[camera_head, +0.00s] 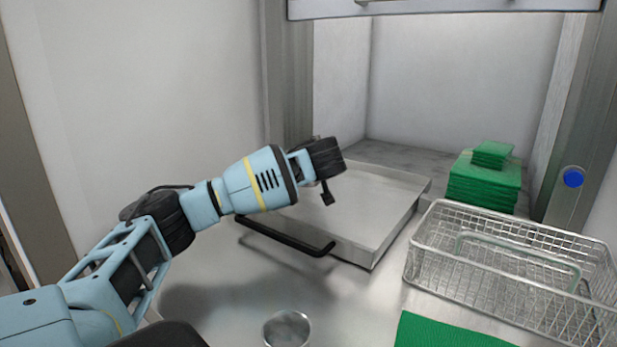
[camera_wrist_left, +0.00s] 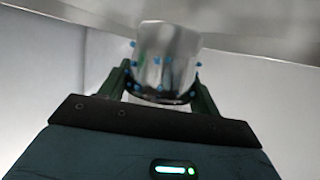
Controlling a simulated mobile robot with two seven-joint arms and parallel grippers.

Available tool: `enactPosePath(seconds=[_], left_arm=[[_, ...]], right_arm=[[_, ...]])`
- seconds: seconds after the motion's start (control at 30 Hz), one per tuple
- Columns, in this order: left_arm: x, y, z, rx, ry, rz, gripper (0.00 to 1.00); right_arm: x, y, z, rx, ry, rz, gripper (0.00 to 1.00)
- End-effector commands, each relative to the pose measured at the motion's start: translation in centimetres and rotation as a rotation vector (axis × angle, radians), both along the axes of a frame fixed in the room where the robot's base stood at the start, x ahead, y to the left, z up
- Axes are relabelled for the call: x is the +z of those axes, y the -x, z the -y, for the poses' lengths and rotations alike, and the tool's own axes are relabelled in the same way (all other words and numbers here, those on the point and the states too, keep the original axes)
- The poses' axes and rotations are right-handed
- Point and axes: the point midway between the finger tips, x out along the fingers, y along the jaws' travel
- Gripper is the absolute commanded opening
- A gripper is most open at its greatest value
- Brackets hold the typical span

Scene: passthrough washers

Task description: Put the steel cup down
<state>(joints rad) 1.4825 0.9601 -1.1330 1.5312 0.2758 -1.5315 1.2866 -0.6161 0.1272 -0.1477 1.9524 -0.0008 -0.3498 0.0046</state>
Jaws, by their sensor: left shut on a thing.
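A shiny steel cup (camera_wrist_left: 168,45) with small blue dots is between the two dark fingers of my left gripper (camera_wrist_left: 162,78) in the left wrist view, and the gripper is shut on it. In the head view my left arm reaches in from the left, and its black wrist end is over the back part of the shallow steel tray (camera_head: 375,206). The held cup is hidden there behind the wrist. A second round steel cup (camera_head: 287,329) stands on the steel counter at the bottom centre. My right gripper is not in view.
A wire basket (camera_head: 440,262) stands at the right. Stacked green cloths (camera_head: 484,188) lie behind it, and a green mat (camera_head: 445,332) lies in front. The tray has a black handle (camera_head: 290,240). A raised hatch edge (camera_head: 440,10) hangs above the opening. Bare counter lies left of the mat.

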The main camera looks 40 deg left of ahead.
Motion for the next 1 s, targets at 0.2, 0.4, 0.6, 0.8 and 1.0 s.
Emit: enactPosePath(seconds=[0.2,0.4,0.6,0.8,1.0], left_arm=[[-2.4,0.1,0.0,0.001,-0.002,0.000,0.39],[-3.4,0.1,0.0,0.001,0.000,0.001,0.39],[-3.5,0.1,0.0,0.001,0.000,0.000,0.39],[-3.8,0.0,0.0,0.001,0.001,-0.001,0.70],[-3.8,0.0,0.0,0.001,0.000,-0.002,0.84]], right_arm=[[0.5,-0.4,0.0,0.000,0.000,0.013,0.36],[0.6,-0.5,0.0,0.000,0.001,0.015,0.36],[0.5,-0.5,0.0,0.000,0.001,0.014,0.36],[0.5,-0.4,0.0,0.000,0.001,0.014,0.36],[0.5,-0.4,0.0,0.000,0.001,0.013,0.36]])
